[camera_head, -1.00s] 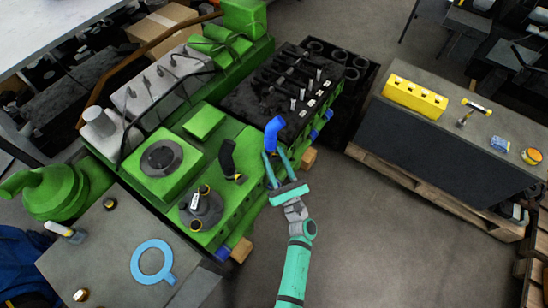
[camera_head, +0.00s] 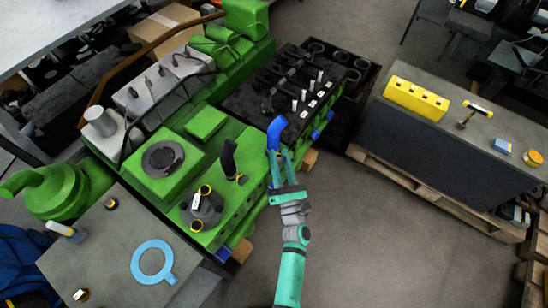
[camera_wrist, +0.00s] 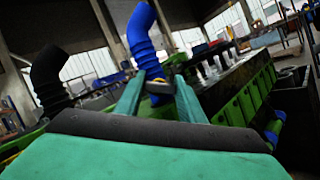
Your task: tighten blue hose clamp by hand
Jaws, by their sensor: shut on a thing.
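The blue hose (camera_head: 276,132) stands bent on the near edge of the green engine, and it shows upright with ribs in the wrist view (camera_wrist: 146,38). A small clamp with a yellowish part (camera_wrist: 159,82) sits at the hose's lower end in the wrist view. My teal gripper (camera_head: 279,155) reaches the hose base from the front. In the wrist view its fingers (camera_wrist: 157,92) are closed in on the clamp, one on each side. The clamp is too small to make out in the head view.
A black hose (camera_head: 229,158) stands to the left on the green engine (camera_head: 245,150). The black cylinder block (camera_head: 255,95) lies just behind. A workbench (camera_head: 420,140) on a pallet, with a yellow block (camera_head: 416,98), stands right. Bare floor lies between.

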